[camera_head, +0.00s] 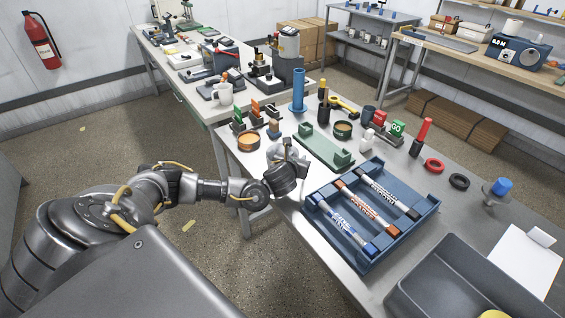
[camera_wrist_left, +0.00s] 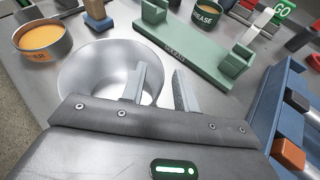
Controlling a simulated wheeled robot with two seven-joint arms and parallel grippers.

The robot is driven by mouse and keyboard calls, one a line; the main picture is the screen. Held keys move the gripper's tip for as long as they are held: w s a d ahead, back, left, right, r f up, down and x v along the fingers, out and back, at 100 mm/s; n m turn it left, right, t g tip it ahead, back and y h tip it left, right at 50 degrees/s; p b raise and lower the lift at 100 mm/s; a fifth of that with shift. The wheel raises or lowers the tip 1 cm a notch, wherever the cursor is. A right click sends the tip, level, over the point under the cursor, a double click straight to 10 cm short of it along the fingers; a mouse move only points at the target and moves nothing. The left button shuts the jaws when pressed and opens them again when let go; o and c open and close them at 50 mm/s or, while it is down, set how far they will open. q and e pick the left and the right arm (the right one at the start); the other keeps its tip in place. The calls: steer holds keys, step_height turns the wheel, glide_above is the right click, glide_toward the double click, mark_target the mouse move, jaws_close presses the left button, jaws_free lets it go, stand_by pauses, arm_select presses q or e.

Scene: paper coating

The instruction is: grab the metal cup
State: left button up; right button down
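The metal cup (camera_wrist_left: 85,70) is a shiny silver round vessel standing on the steel table at its near left edge. In the head view it is mostly hidden behind my left gripper (camera_head: 289,150). In the left wrist view my left gripper (camera_wrist_left: 163,88) has its two fingers apart. The left finger overlaps the cup's opening and the right finger lies just beyond its right rim. I cannot tell whether either finger touches the cup wall. My right gripper is not in view.
The table edge is close.

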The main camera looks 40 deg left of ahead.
arm_select(q)
jaws_close()
stand_by(0.3)
steer(key=shift+r, duration=0.15)
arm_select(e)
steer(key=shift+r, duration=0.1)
